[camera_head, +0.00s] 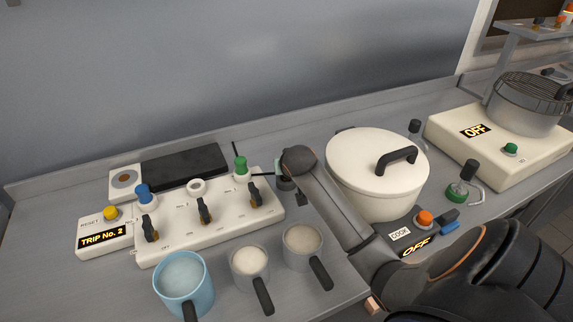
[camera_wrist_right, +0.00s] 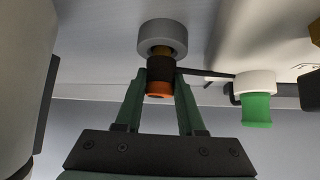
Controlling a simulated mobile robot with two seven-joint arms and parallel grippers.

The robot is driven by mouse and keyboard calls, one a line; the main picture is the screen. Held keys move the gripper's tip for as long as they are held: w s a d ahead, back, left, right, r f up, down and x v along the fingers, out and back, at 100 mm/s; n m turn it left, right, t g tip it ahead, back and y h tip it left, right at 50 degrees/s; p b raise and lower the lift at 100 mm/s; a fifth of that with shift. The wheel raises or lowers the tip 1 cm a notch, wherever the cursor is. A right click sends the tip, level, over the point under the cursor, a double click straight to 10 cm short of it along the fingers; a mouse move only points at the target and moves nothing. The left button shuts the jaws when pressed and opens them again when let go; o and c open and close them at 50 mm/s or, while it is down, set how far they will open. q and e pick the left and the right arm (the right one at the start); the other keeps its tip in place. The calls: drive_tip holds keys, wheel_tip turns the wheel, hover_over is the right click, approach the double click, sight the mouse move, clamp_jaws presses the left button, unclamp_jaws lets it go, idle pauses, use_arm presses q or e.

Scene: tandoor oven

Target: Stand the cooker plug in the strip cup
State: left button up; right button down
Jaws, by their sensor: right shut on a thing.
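My right gripper (camera_head: 281,171) is low beside the right end of the white switch strip (camera_head: 165,237), largely hidden by its own wrist. In the right wrist view, which is upside down, its fingers (camera_wrist_right: 160,90) are shut on a dark plug with an orange end (camera_wrist_right: 160,89). The plug's brass tip points into the opening of a pale round cup (camera_wrist_right: 163,36); I cannot tell how deep it sits. An empty white cup (camera_head: 196,187) shows mid-strip. A blue plug (camera_head: 143,192) and a green plug (camera_head: 240,165) stand in others. My left gripper is out of view.
A white pot (camera_head: 377,170) stands on the cooker, marked OFF, close right of my arm. A blue pan (camera_head: 184,279) and two small pans (camera_head: 249,263) (camera_head: 302,241) stand in front of the strip. A display (camera_head: 104,237) reads TRIP No. 2. Another OFF unit (camera_head: 490,147) is at right.

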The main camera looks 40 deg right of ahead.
drive_tip(key=shift+f, duration=0.55)
unclamp_jaws()
idle(0.4)
drive_tip(key=shift+r, duration=0.1)
drive_tip(key=v, duration=0.9)
idle(1.2)
idle(0.6)
